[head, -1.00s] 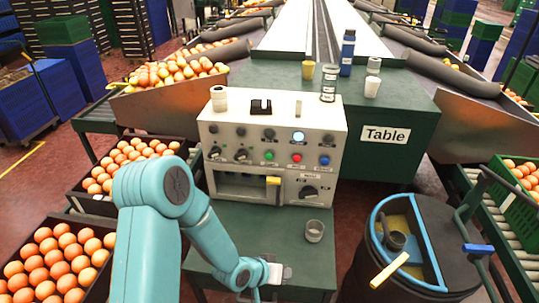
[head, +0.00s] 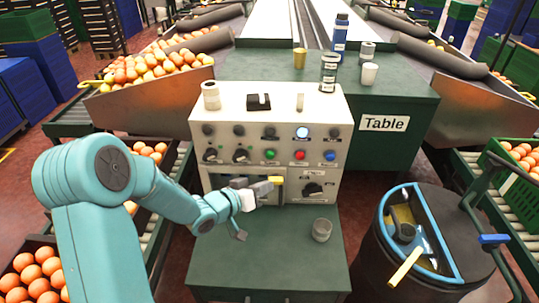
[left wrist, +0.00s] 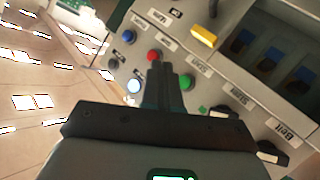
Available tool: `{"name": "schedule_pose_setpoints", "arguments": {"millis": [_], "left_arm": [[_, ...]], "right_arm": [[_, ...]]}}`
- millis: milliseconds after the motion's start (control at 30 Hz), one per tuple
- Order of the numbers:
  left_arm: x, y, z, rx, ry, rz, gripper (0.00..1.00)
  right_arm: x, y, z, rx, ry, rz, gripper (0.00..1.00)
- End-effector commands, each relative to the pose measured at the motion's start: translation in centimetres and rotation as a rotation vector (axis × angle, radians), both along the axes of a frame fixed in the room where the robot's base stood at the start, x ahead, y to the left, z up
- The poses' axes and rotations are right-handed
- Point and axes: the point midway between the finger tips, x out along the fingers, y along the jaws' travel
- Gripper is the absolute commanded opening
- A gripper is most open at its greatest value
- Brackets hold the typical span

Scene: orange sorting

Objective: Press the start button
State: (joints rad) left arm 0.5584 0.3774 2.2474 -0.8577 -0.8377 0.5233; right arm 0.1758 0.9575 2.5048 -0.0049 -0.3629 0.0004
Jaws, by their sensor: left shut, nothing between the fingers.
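The control box (head: 225,128) stands at the front of the table. Its green button (head: 270,154), beside a label that looks like "Start", sits left of a red button (head: 299,155) and a blue button (head: 330,155). My left gripper (head: 266,187) is shut and empty, in front of the box below the green button in the head view. In the left wrist view the shut fingers (left wrist: 164,68) point at the panel, with the green button (left wrist: 186,83) to their right and the red button (left wrist: 153,56) by the tips. I cannot tell whether they touch anything. My right gripper is out of view.
A dark bin (head: 425,235) is at the right. Crates of oranges (head: 40,280) are at the left.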

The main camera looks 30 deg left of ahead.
Motion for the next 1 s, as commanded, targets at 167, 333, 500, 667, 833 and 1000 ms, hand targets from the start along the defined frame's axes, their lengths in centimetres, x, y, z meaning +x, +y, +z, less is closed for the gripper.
{"name": "schedule_pose_setpoints", "arguments": {"millis": [167, 333, 500, 667, 833, 1000], "left_arm": [[0.0, -0.3, 0.0, -0.001, 0.001, -0.001, 0.0], [0.4, -0.2, 0.1, 0.0, 0.0, -0.001, 0.0], [2.0, 0.9, 0.2, 0.0, 0.0, -0.002, 0.0], [4.1, 2.2, 0.2, 0.0, 0.001, -0.003, 0.0], [6.1, 3.6, 0.1, 0.0, 0.001, -0.003, 0.0], [7.3, 4.3, 0.1, 0.0, 0.001, -0.003, 0.0]], "right_arm": [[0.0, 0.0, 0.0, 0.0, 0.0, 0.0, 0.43], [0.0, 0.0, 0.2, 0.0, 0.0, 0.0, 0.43], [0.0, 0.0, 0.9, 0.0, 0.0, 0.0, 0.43], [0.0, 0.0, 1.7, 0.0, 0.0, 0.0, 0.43], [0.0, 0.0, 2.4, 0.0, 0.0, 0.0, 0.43], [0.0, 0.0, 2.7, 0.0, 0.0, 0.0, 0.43]]}}
